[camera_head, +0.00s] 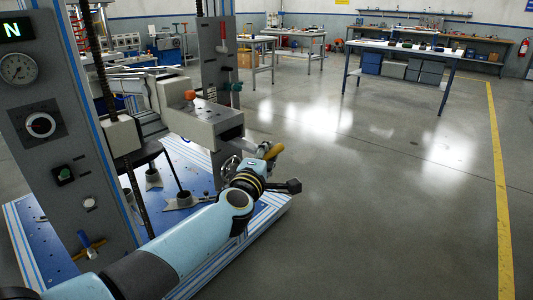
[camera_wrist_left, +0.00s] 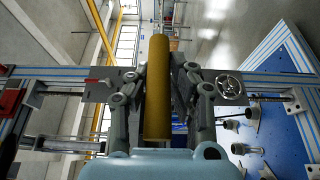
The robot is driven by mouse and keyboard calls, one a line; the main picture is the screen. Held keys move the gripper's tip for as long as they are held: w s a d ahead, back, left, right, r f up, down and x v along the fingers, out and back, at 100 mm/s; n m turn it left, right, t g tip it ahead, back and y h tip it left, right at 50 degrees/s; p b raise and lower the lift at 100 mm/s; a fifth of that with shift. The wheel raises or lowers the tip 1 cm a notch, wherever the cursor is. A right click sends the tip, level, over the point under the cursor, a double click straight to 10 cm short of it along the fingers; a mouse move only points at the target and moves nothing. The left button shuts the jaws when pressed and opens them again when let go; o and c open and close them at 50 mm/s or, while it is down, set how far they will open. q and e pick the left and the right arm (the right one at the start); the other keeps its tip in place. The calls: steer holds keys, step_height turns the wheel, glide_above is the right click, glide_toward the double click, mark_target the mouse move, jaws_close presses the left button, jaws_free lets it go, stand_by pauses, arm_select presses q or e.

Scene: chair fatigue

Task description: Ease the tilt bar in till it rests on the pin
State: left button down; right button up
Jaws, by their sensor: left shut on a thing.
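The tilt bar shows as a yellow-brown cylindrical grip (camera_head: 272,151) beside the grey machine block on the test rig. In the left wrist view the grip (camera_wrist_left: 158,85) stands lengthwise between the fingers, its near end close to my palm. My left gripper (camera_head: 258,160) is shut on it, with a finger on each side. In the head view the gripper partly covers the bar, and its far part is hard to make out. I cannot pick out the pin in either view. My right gripper is in neither view.
The rig has a grey column with dial and knob (camera_head: 40,125), a block (camera_head: 212,125) with an orange knob (camera_head: 190,95), and a blue base plate (camera_head: 270,207). A handwheel (camera_wrist_left: 229,87) is right of the gripper. Floor at right is clear; workbenches (camera_head: 400,47) stand behind.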

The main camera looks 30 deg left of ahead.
mark_target(235, 144)
arm_select(q)
steer(key=shift+r, duration=0.1)
steer(key=a, duration=0.6)
steer(key=a+b, duration=0.1)
steer(key=a, duration=0.3)
steer(key=shift+w, duration=0.4)
steer(key=c, duration=1.2)
jaws_free()
steer(key=shift+d, duration=0.15)
steer(key=shift+o, duration=0.2)
steer(key=v, duration=1.2)
